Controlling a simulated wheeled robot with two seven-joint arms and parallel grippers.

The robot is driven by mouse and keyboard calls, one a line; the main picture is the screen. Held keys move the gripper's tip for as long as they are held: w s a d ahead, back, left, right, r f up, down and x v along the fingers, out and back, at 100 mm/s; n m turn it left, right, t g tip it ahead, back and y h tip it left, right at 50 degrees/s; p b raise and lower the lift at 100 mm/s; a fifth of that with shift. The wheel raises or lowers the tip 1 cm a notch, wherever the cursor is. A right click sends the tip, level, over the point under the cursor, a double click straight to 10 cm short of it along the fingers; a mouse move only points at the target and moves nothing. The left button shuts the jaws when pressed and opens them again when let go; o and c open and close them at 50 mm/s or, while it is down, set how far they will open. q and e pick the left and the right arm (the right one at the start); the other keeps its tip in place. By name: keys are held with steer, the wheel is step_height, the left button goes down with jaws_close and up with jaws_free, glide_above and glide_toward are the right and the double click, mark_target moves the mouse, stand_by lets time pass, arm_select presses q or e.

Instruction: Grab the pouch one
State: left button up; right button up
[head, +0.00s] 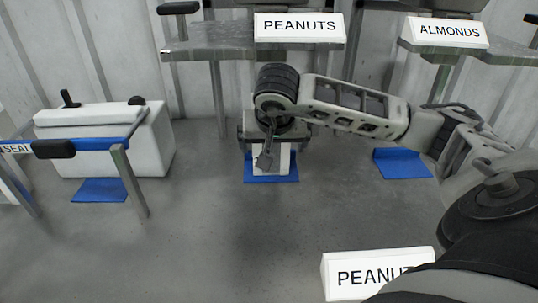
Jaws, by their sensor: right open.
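A white upright thing (284,161), which looks like the pouch, stands on a blue mat (271,181) below the PEANUTS sign (299,27). My right gripper (265,160) is in front of it and hides much of it. The gripper points down and its jaws are open. I cannot tell whether its fingers touch the pouch. My left gripper is not in view.
An ALMONDS sign (449,32) is at the upper right, above an empty blue mat (402,163). A white machine (115,145) with a SEAL label (16,148) stands at the left. A second PEANUTS sign (365,276) is at the bottom right. Grey floor is clear at centre.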

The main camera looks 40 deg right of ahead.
steer(key=w+d+f+p, duration=0.1)
steer(key=w+d, duration=0.4)
steer(key=w, duration=0.1)
steer(key=shift+w, duration=0.1)
steer(key=c, duration=1.7)
arm_select(q)
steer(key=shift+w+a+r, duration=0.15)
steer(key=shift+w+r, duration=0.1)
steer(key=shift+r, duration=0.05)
steer(key=shift+p, duration=0.3)
arm_select(e)
steer(key=shift+r, duration=0.1)
